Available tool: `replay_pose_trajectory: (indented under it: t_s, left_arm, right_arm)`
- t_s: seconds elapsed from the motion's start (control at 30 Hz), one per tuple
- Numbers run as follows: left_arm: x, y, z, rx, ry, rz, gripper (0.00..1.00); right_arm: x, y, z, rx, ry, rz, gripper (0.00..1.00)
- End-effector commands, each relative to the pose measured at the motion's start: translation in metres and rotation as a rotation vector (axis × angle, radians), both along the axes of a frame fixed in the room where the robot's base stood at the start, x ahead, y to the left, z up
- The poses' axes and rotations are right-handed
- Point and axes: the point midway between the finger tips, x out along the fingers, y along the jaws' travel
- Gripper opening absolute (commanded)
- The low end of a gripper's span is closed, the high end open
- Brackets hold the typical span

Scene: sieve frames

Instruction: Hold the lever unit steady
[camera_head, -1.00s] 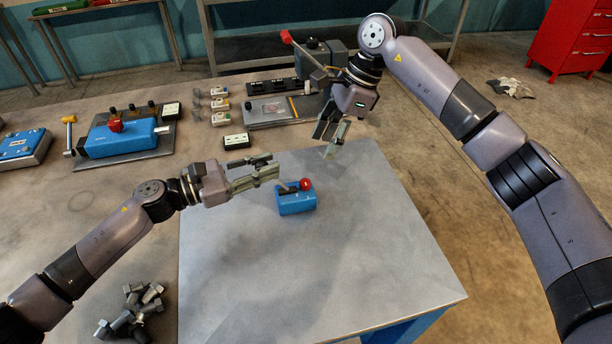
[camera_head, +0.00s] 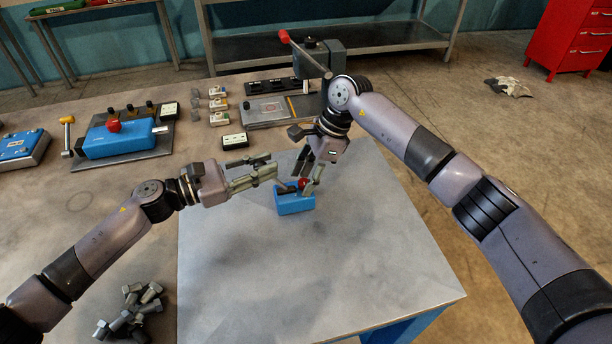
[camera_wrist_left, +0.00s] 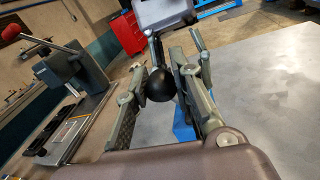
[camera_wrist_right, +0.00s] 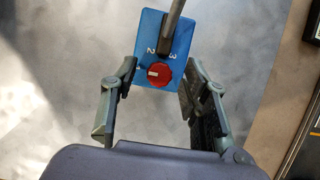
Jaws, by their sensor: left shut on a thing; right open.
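The lever unit (camera_head: 294,204) is a small blue box on the grey tabletop. The right wrist view shows its top (camera_wrist_right: 181,38) with numbers, a red knob (camera_wrist_right: 159,75) and a grey lever (camera_wrist_right: 174,14) rising from a slot. My left gripper (camera_head: 272,172) is shut on the lever's black ball (camera_wrist_left: 160,85), at the unit's upper left. My right gripper (camera_head: 304,184) is open and points down at the unit. In the right wrist view its fingers (camera_wrist_right: 161,64) stand either side of the red knob; I cannot tell if they touch the box.
Bolts (camera_head: 132,312) lie in a pile at the lower left. A blue device with a red knob (camera_head: 122,138), small switches (camera_head: 218,105) and a red-handled press (camera_head: 318,60) stand toward the back. The tabletop (camera_head: 340,270) in front of the unit is clear.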

Motion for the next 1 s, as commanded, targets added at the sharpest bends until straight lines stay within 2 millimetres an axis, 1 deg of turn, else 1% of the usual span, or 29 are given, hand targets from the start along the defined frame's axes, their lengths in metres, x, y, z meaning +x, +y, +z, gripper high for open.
replay_pose_trajectory:
  t_s: [0.23,0.87,1.0]
  left_arm:
    - [0.0002,0.0002,0.0003,0.0,0.0,0.001,0.0]
    - [0.0002,0.0001,0.0004,0.0,0.0,0.0,0.0]
    - [0.0001,0.0,0.0004,-0.001,0.0,0.0,0.0]
  right_arm:
    - [-0.0001,0.0004,-0.0007,0.0,0.0,0.0,0.42]
    - [0.0,0.0004,-0.0003,0.0,-0.001,0.0,0.0]
    - [0.0002,0.0002,-0.0002,0.0,-0.001,0.0,0.0]
